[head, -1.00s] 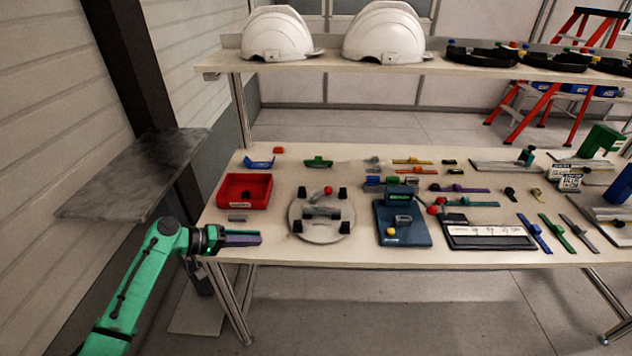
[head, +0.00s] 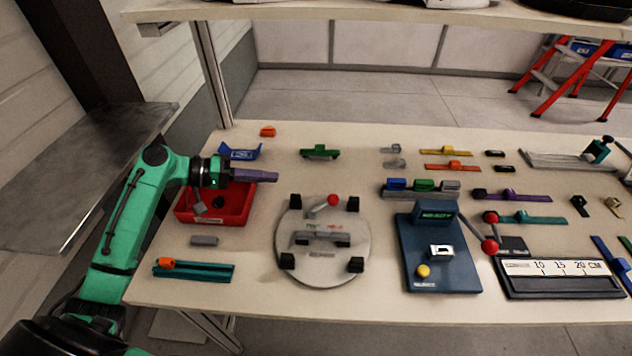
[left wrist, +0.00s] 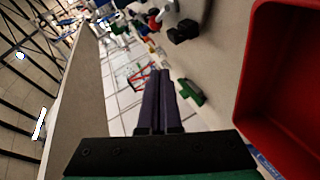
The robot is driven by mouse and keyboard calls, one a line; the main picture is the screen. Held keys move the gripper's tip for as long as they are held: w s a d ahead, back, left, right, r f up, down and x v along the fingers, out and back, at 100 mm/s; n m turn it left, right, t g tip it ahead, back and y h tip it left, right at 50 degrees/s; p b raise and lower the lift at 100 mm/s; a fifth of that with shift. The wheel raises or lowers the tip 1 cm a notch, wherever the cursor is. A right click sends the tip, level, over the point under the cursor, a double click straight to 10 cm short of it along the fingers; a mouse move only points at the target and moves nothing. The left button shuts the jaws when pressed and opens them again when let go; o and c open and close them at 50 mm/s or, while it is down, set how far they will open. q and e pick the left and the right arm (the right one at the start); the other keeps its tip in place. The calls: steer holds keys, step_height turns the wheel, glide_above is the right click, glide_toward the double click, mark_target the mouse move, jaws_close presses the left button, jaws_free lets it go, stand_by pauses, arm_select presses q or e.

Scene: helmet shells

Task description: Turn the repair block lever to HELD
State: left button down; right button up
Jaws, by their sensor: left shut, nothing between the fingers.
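A round grey plate (head: 290,225) with several black corner blocks stands on the table. It has a grey block (head: 323,238) in its middle and a short lever with a red knob (head: 333,200) at its back edge. Small green and red lettering lies near the block, too small to read surely. The lever points up and right in the head view. My left gripper (head: 276,177) is shut and empty, left of the lever and over the back of the red bin, apart from the plate. Its dark fingers show in the left wrist view (left wrist: 163,72). My right gripper is not seen.
The red bin (head: 213,217) holds small dark and grey pieces. A teal rail with an orange slider (head: 195,270) lies in front of it. Right of the plate are a blue fixture (head: 440,270), another red-knobbed lever (head: 490,246) and a ruler board (head: 560,285). A shelf (head: 400,13) hangs above.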

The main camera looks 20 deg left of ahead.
mark_target(324, 204)
arm_select(q)
steer(key=d, duration=0.1)
steer(key=w+d, duration=0.1)
steer(key=d, duration=0.1)
steer(key=d+p, duration=0.1)
steer(key=shift+w+d+f, duration=0.3)
steer(key=shift+d+f, duration=0.05)
steer(key=shift+f, duration=0.05)
steer(key=x, duration=0.3)
steer(key=shift+w+d+f+p, duration=0.15)
steer(key=shift+w+f+p, duration=0.1)
steer(key=shift+w+p, duration=0.15)
steer(key=d, duration=0.1)
steer(key=d+f+p, duration=0.1)
steer(key=shift+s+d+f, duration=0.15)
steer(key=shift+s+d, duration=0.15)
steer(key=shift+s, duration=0.1)
steer(key=shift+s+d+f, duration=0.25)
steer(key=shift+d+f, duration=0.05)
steer(key=shift+d, duration=0.2)
steer(key=shift+f, duration=0.1)
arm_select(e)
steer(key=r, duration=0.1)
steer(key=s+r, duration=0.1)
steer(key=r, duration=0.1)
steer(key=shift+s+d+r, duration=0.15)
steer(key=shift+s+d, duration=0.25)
